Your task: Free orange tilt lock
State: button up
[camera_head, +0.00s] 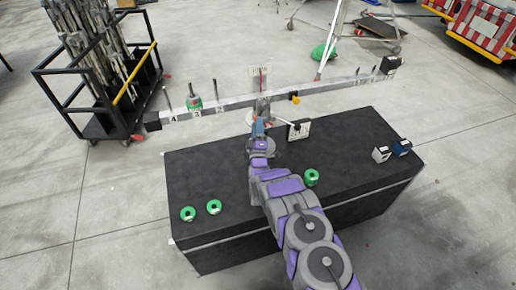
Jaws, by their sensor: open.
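The orange lock knob (295,98) sits on the front of a long silver beam (235,100), just right of its central support. The beam slopes up to the right in the picture and has black end pieces, upright pegs and small labels. A green weight (194,104) is on one peg on its left half. My gripper (258,124) is open in front of the central support (262,106), to the left of and below the knob, and apart from it. The fingertips are small and partly merge with the support, so their exact gap is hard to see.
A black table (215,180) bears green rings (187,214), one beside my arm. Two small blocks (380,154) stand at its right end. A white panel with a lever (299,130) is just right of my gripper. A black rack (100,80) stands at left.

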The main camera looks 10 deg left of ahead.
jog(key=p+v, duration=0.6)
jog(key=v, duration=1)
dwell(0.3)
jog(key=shift+c, duration=0.2)
